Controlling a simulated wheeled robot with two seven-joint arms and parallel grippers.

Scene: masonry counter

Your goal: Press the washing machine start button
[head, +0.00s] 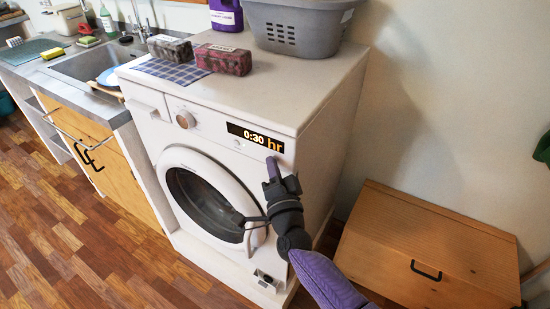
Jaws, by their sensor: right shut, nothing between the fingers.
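The white washing machine (271,187) stands in the middle of the head view, with its round door closed. Its lit display (256,137) reads "0:30 hr" on the upper right of the front panel. A round dial (185,119) and a small round button (237,144) are left of and below the display. My right gripper (272,163) is shut and empty, pointing up in front of the panel just below the display's right end. I cannot tell whether its tips touch the panel, and they may cover part of it. My left gripper is not in view.
On the machine's top are a grey basket (297,30), a purple bottle (226,14), two dark bricks (223,59) and a checked cloth (172,71). A sink counter (52,80) stands to the left. A wooden chest (425,245) stands on the floor at right.

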